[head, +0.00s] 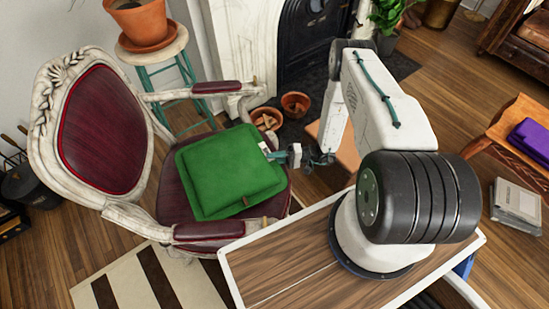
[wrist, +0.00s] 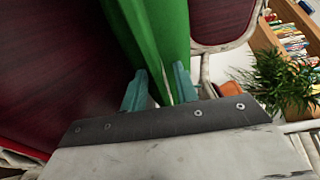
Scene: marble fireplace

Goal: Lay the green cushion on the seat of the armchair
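The green cushion (head: 228,172) is over the seat of the armchair (head: 172,197), lying roughly flat, and hides most of the dark red seat. I cannot tell whether it rests fully on the seat. My gripper (head: 277,157) is at the cushion's right edge, near a small white tag. In the wrist view the cushion (wrist: 165,35) is seen edge-on, running away from my gripper (wrist: 158,88). Its edge is pinched between the two teal fingers. The red upholstery (wrist: 50,70) fills the left of that view.
The armrests (head: 210,231) flank the seat, with the carved backrest (head: 103,130) at left. Behind are a stool (head: 150,47) with a terracotta pot (head: 138,20), small pots (head: 295,103) and the fireplace (head: 300,45). At right a wooden bench (head: 510,125) holds a purple cloth (head: 532,138).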

